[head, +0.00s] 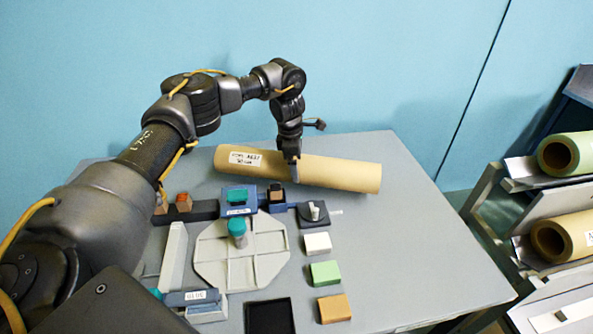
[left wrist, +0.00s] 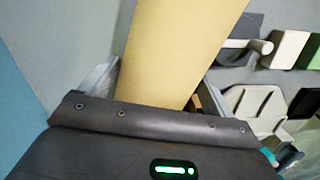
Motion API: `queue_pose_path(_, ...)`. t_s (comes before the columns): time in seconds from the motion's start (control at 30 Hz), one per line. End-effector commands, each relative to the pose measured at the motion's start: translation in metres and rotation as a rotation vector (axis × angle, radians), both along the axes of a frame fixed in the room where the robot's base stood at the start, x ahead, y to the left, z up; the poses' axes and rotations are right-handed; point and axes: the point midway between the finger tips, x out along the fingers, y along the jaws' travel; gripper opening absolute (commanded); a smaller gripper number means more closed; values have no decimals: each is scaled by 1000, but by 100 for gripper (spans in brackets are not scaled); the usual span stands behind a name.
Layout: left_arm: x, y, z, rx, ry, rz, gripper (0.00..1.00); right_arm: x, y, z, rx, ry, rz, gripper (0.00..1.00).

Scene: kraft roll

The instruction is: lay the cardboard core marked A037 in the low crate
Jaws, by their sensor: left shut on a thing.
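A tan cardboard core (head: 335,173) lies crosswise at the back of the grey table. Its white label (head: 245,159), near the left end, is too small to read surely. My left gripper (head: 291,158) comes down on the core left of its middle and is shut on it. In the left wrist view the core (left wrist: 180,50) runs between the two fingers (left wrist: 155,88). I cannot tell whether the core rests on the table or hangs just above it. I cannot make out the low crate. My right gripper is out of view.
The grey table (head: 420,240) holds an octagonal fixture (head: 270,262), white (head: 317,243), green (head: 325,273) and orange (head: 334,308) blocks, and a black square (head: 270,316). A rack at right holds a green roll (head: 563,155) and a tan roll (head: 562,238). The table's right side is clear.

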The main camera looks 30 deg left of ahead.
Motion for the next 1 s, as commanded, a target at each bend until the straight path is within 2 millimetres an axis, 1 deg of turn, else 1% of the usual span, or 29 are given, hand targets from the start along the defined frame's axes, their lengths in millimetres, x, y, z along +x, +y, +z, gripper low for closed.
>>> queue_pose_path(0.07,2,0,-1,0,-2,0,31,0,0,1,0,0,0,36)
queue_pose_path(0.17,8,0,-8,1,-4,1,31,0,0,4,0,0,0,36)
queue_pose_path(0.2,6,0,-13,0,-1,0,31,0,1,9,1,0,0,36)
queue_pose_path(0.3,6,0,-26,0,-1,1,31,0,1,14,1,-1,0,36)
queue_pose_path(0.4,7,0,-33,0,-3,1,31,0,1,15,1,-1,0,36)
queue_pose_path(0.8,7,0,-40,0,-4,0,31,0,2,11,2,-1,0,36)
queue_pose_path(0.83,6,0,-40,1,-3,0,93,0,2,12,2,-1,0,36)
queue_pose_path(0.9,6,0,-40,1,-2,0,100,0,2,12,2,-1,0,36)
queue_pose_path(1.0,6,1,-40,1,-2,0,100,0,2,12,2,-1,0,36)
